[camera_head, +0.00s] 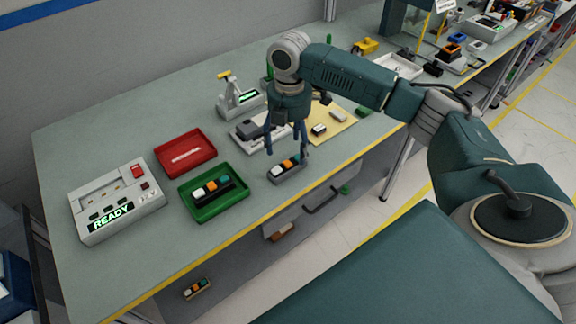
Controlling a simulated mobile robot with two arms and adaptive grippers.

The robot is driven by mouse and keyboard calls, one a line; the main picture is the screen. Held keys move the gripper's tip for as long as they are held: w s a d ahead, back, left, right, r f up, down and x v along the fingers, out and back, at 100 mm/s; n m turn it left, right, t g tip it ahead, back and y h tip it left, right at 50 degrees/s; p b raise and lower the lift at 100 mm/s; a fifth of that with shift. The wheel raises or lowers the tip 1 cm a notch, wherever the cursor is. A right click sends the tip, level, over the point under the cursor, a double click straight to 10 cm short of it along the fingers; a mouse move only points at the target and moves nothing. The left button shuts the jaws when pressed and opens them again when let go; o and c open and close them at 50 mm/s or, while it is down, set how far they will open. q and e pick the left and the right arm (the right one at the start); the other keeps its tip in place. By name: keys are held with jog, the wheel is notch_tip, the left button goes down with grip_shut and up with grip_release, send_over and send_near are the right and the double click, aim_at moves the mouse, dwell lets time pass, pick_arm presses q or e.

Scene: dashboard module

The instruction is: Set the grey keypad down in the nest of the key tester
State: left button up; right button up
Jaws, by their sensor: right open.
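The grey keypad (284,174), with white, orange and teal keys, lies on the bench near its front edge. My right gripper (287,153) points down just over it with its fingers open and apart. Whether a finger touches the keypad I cannot tell. The key tester (117,203) is the pale box at the left end of the bench, with a lit READY display and a red button. Its nest (107,195) is the recessed top face, and no keypad shows in it. My left gripper is not in view.
A green tray (209,214) holding a dark keypad (212,190) and a red tray (189,164) with a pale label stand between tester and grey keypad. Another keypad (197,289) lies lower, below the bench's front edge. A grey lever device (238,104) stands behind.

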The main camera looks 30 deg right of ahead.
aim_at(285, 161)
jog(key=f, duration=0.1)
jog(key=f+p, duration=0.1)
jog(key=f, duration=0.1)
jog(key=a+f+p, duration=0.1)
jog(key=f, duration=0.1)
jog(key=shift+w+f, duration=0.15)
jog(key=shift+w, duration=0.1)
jog(key=shift+s+f, duration=0.1)
jog(key=shift+f, duration=0.55)
jog(key=c, duration=1.3)
jog(key=shift+c, duration=0.2)
